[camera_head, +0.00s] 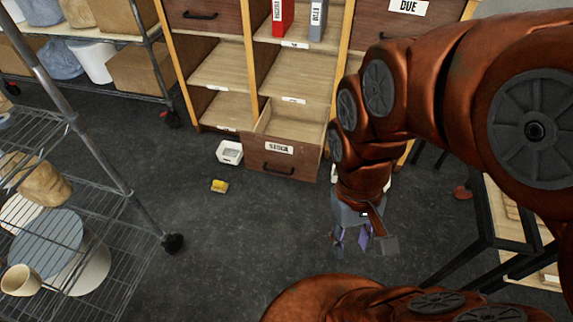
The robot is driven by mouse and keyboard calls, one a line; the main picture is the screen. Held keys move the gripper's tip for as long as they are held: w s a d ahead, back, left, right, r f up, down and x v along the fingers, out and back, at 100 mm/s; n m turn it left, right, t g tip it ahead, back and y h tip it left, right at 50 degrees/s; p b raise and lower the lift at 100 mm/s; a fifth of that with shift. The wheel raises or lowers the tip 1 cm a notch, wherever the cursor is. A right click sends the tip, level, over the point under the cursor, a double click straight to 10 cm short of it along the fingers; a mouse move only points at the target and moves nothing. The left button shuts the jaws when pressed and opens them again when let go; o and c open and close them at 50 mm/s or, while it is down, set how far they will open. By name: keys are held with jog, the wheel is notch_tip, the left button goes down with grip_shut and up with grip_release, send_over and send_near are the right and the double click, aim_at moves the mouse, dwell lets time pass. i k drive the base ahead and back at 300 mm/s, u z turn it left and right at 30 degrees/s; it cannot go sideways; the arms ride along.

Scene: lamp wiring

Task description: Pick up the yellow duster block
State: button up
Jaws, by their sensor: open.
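The yellow duster block (219,186) lies on the dark floor, left of the picture's middle and in front of the wooden cabinet. It is small, and its fine detail cannot be told. My gripper (352,246) hangs down from my orange arm, to the right of the block and nearer to me. It is open with nothing seen between its fingers. A clear stretch of floor lies between the gripper and the block.
A small white bin (229,152) stands just behind the block. An open drawer (283,158) juts from the cabinet to its right. A wire rack (75,215) on wheels stands at left. A black-legged table (490,225) stands at right.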

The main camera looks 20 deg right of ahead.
aim_at(217, 186)
jog(key=z, duration=0.1)
jog(key=k, duration=0.35)
jog(key=u, duration=0.95)
jog(key=i, duration=1.65)
jog(key=u, duration=0.1)
